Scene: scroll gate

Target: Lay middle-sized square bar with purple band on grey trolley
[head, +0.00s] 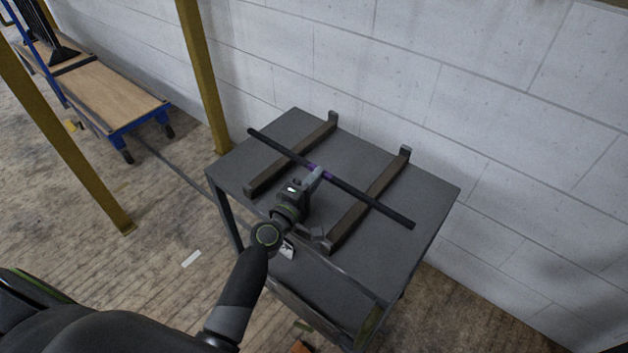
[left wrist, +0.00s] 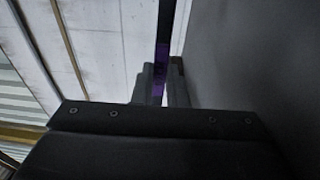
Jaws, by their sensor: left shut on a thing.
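The long dark bar (head: 370,201) with a purple band near its middle lies across above the grey trolley (head: 430,195). My left gripper (head: 314,175) is shut on the bar at the purple band. The bar crosses over both brown cradle rails on the trolley top, the left rail (head: 268,174) and the right rail (head: 372,199). I cannot tell whether it touches them. In the left wrist view the bar (left wrist: 162,52) runs between my fingers, with purple showing. My right gripper is not in view.
A white block wall (head: 480,90) stands close behind the trolley. A yellow post (head: 203,75) rises at its far left. A blue cart (head: 110,88) with a wooden deck stands at the upper left. The wooden floor left of the trolley is mostly clear.

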